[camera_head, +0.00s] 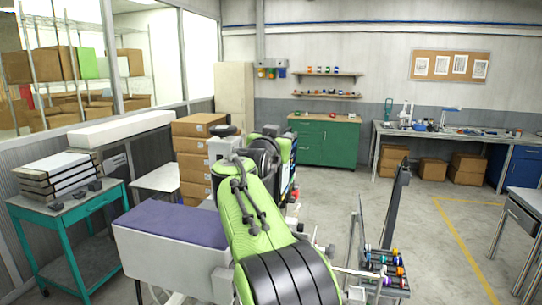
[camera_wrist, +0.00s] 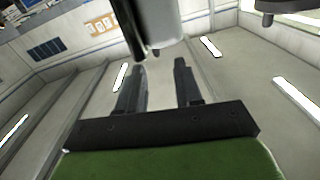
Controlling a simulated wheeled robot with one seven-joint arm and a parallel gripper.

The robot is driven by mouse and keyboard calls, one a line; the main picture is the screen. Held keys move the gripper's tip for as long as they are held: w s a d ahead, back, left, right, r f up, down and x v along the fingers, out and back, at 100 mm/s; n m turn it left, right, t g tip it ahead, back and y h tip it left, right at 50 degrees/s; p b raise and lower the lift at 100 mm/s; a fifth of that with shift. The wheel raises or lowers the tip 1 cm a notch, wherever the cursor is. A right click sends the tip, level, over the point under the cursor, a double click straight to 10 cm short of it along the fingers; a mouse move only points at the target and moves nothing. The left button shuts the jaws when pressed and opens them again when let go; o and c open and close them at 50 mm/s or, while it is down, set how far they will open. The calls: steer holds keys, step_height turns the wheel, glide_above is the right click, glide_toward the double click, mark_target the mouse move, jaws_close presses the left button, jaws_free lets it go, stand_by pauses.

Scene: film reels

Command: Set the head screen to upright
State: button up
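A dark, narrow slanted panel (camera_head: 395,205) stands on the right of my arm in the head view, leaning to one side. I cannot tell whether it is the head screen. No other screen is clear in either view. My gripper (camera_wrist: 160,66) shows in the wrist view with its two dark fingers apart and nothing between them. A pale grey cylindrical part (camera_wrist: 158,22) is close beyond the fingertips; I cannot tell what it is. In the head view my green arm hides much of the middle, and the fingers are not clear there.
A table with a purple top (camera_head: 172,222) is close on the left of my arm. A teal cart (camera_head: 60,212) with stacked trays stands farther left. Stacked cardboard boxes (camera_head: 193,165) are behind the arm. A green cabinet (camera_head: 325,143) is at the back. Open floor lies on the right.

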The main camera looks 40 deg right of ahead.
steer(key=b+v, duration=0.2)
steer(key=v, duration=0.7)
steer(key=shift+f, duration=0.1)
